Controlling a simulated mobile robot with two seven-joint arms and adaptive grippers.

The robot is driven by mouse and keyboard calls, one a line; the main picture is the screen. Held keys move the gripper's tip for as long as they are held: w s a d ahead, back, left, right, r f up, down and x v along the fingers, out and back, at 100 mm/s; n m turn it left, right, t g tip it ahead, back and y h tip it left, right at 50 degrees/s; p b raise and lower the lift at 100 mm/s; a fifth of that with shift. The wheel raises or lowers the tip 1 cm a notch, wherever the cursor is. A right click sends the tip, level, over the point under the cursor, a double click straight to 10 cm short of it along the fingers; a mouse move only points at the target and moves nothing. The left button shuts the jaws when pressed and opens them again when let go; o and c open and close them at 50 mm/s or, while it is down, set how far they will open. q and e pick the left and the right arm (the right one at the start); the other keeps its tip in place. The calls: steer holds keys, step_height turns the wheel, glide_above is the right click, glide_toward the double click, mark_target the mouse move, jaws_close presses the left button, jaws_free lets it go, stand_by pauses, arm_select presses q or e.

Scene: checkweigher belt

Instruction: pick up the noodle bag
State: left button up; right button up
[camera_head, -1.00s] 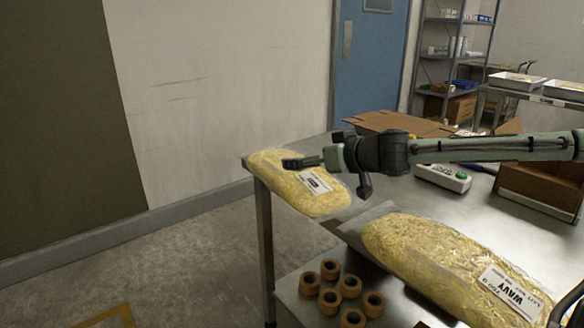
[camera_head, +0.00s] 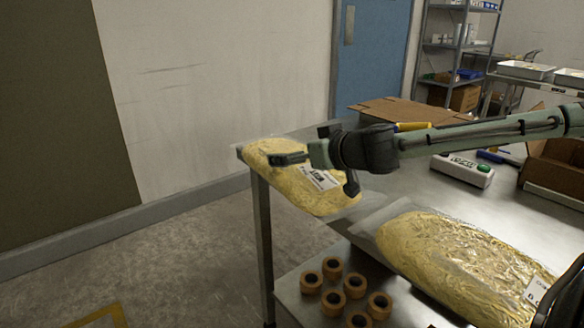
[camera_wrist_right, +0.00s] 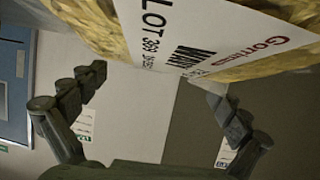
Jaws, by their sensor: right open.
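A yellow noodle bag (camera_head: 325,204) with a white label lies on the far left corner of the metal table. A second noodle bag (camera_head: 440,250) lies nearer, at the lower right. My right gripper (camera_head: 313,172) reaches in from the right over the far bag, its fingers spread, and covers part of it. In the right wrist view the gripper (camera_wrist_right: 155,85) is open and empty. A noodle bag (camera_wrist_right: 75,20) with its printed white label fills the top of that view, close to the fingers. I cannot tell whether they touch it. My left gripper is not in view.
Several brown tape rolls (camera_head: 333,268) stand on a lower metal surface in front. A flat cardboard piece (camera_head: 400,110), a white device with a green button (camera_head: 462,168) and an open carton (camera_head: 555,165) are at the back. Open floor lies to the left.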

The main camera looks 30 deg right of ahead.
steer(key=shift+w, duration=0.3)
steer(key=shift+s, duration=0.1)
steer(key=c, duration=1.2)
steer(key=shift+s+f, duration=0.15)
steer(key=shift+f, duration=0.05)
jaws_close()
steer(key=shift+f, duration=0.1)
steer(key=shift+r, duration=0.2)
